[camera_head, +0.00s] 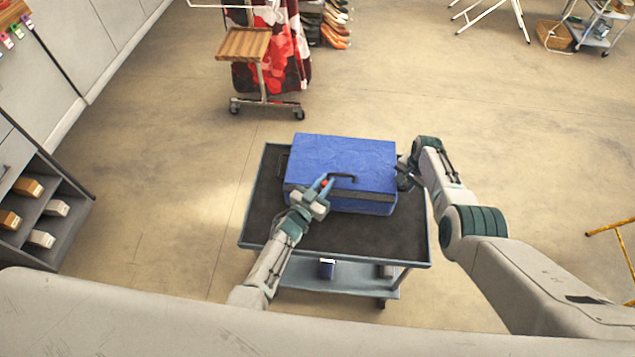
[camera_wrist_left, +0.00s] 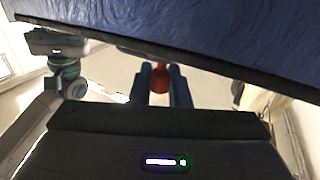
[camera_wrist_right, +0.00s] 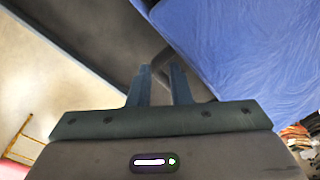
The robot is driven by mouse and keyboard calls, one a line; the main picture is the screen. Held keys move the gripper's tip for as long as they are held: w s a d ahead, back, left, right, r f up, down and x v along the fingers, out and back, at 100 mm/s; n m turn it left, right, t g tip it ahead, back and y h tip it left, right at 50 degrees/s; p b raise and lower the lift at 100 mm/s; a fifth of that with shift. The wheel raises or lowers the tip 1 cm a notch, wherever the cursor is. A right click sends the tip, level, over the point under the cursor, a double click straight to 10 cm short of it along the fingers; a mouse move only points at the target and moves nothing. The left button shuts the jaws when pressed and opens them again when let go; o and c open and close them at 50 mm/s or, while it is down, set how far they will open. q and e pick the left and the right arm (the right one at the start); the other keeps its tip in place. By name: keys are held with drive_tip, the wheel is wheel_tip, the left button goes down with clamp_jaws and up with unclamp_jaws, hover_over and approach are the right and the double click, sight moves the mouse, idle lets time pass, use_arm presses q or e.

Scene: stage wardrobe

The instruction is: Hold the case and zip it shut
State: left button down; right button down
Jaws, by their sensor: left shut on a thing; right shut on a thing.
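The blue case (camera_head: 345,160) sits on the cart, with a dark band around its side and a black handle (camera_head: 342,177) at the front. My left gripper (camera_head: 325,183) is at the front of the case, left of the handle, shut on a small red-orange zip pull. The red pull (camera_wrist_left: 160,78) shows between its blue fingers in the left wrist view. My right gripper (camera_head: 404,178) is at the right side of the case.
The case stands on a grey two-level cart (camera_head: 345,244) with a dark top, bare at the front and left. A small dark blue item (camera_head: 327,268) is on the lower shelf. The floor around is open.

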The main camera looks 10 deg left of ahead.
use_arm(q)
drive_tip(key=c, duration=1.4)
unclamp_jaws()
drive_tip(key=shift+a, duration=0.1)
drive_tip(key=v, duration=1.2)
